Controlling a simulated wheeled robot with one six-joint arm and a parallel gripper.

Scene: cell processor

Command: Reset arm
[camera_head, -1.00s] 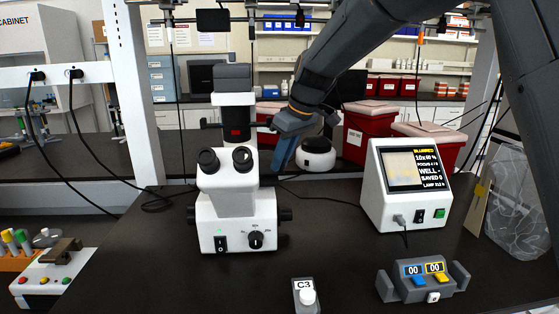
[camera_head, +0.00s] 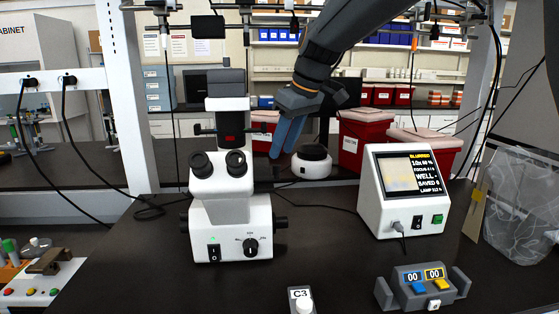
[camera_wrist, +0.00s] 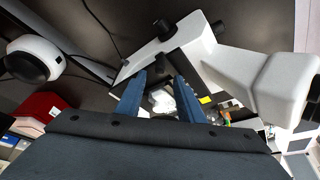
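My arm reaches in from the upper right. My gripper (camera_head: 283,152) is in the air just right of the white microscope (camera_head: 232,185), apart from its eyepieces. In the wrist view my gripper's two blue fingers (camera_wrist: 158,85) stand apart. A dark stage with a small white item shows beyond them, and I see nothing clamped between them. The microscope's white body (camera_wrist: 285,85) is on the right of the wrist view.
A screen device (camera_head: 400,195) reading BLURRED stands to the right. A two-button box (camera_head: 423,287) and a C3 holder (camera_head: 302,300) are at the front. A white round device (camera_head: 312,162) and red bins (camera_head: 365,135) are behind. A clear bag (camera_head: 520,205) hangs far right.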

